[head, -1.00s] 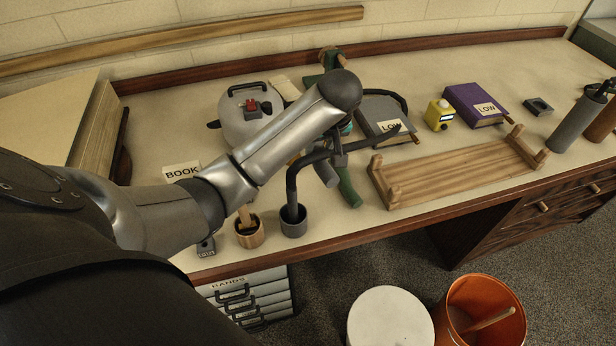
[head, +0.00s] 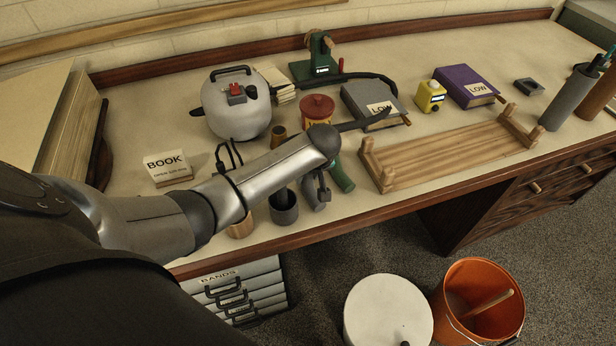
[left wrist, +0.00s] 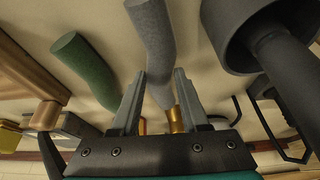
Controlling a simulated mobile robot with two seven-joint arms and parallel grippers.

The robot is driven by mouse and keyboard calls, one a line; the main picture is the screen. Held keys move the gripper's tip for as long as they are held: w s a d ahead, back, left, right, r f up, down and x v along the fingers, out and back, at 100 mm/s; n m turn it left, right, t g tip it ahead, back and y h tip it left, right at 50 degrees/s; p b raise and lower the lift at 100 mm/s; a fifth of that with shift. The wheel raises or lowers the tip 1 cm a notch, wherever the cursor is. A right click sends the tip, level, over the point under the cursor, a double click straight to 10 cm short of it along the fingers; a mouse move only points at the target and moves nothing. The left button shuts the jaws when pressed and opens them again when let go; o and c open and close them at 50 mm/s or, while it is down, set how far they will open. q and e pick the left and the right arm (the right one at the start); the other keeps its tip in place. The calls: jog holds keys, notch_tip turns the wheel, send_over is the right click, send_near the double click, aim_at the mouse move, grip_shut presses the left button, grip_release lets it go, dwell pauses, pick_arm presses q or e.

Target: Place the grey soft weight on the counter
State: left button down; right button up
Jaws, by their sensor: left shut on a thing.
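The grey soft weight (head: 315,196), a short rounded tube, is under my left gripper (head: 322,183) at the counter's front part in the head view. In the left wrist view the weight (left wrist: 154,48) runs between the two fingers of the gripper (left wrist: 158,92), which is shut on it. I cannot tell whether the weight touches the counter (head: 240,258). A green soft weight (head: 342,177) lies just right of it and also shows in the left wrist view (left wrist: 86,72). My right gripper is out of view.
A dark grey cup (head: 284,212) stands close left of the gripper, with a wooden cup (head: 240,228) beyond it. A wooden rack (head: 450,155) lies to the right. The counter's front edge is near.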

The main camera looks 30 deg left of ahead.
pick_arm(q)
jog(key=shift+c, duration=2.1)
grip_release()
jog(key=shift+r, duration=0.2)
jog(key=p+v, duration=0.4)
jog(key=v, duration=0.7)
jog(key=shift+s+d+r, duration=0.15)
jog(key=shift+s+r, duration=0.05)
jog(key=shift+r, duration=0.15)
